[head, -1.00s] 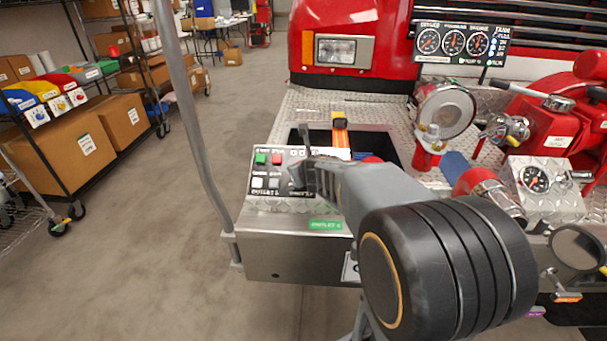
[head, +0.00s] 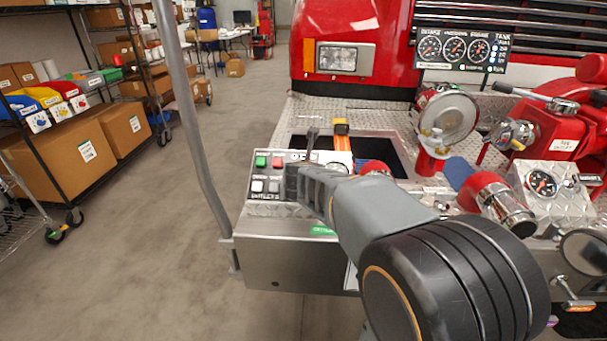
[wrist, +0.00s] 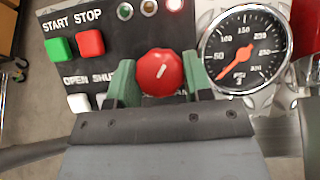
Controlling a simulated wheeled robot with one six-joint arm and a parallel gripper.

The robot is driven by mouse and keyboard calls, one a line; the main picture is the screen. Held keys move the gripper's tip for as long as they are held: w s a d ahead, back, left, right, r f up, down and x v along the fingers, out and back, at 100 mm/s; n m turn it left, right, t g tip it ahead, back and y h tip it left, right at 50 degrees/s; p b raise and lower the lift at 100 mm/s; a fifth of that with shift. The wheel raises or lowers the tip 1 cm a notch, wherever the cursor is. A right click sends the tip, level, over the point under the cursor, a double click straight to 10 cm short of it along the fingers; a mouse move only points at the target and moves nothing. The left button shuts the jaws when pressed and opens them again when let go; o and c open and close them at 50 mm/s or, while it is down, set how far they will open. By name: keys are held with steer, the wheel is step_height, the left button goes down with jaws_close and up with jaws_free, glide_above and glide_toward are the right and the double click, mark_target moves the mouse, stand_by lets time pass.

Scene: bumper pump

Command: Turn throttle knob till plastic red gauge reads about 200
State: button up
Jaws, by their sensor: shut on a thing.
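The red throttle knob (wrist: 160,72) sits on the dark control panel in the wrist view, with a white pointer line tilted up and to the right. My gripper (wrist: 157,78) has one green finger on each side of the knob and is shut on it. The round gauge (wrist: 243,30), with a white-marked black face and chrome rim, is just right of the knob. Its red needle points down-left, below the 50 mark and near the scale's low end. In the head view my gripper (head: 306,178) covers the knob on the panel.
Left of the knob are a green START button (wrist: 60,49), a red STOP button (wrist: 90,42) and pale OPEN and SHUT buttons. A grey upright pole (head: 192,130) stands left of the bumper.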

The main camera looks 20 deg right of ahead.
steer(key=shift+r, duration=0.25)
steer(key=o, duration=0.6)
steer(key=shift+w, duration=0.1)
steer(key=o, duration=0.3)
steer(key=shift+f, duration=0.2)
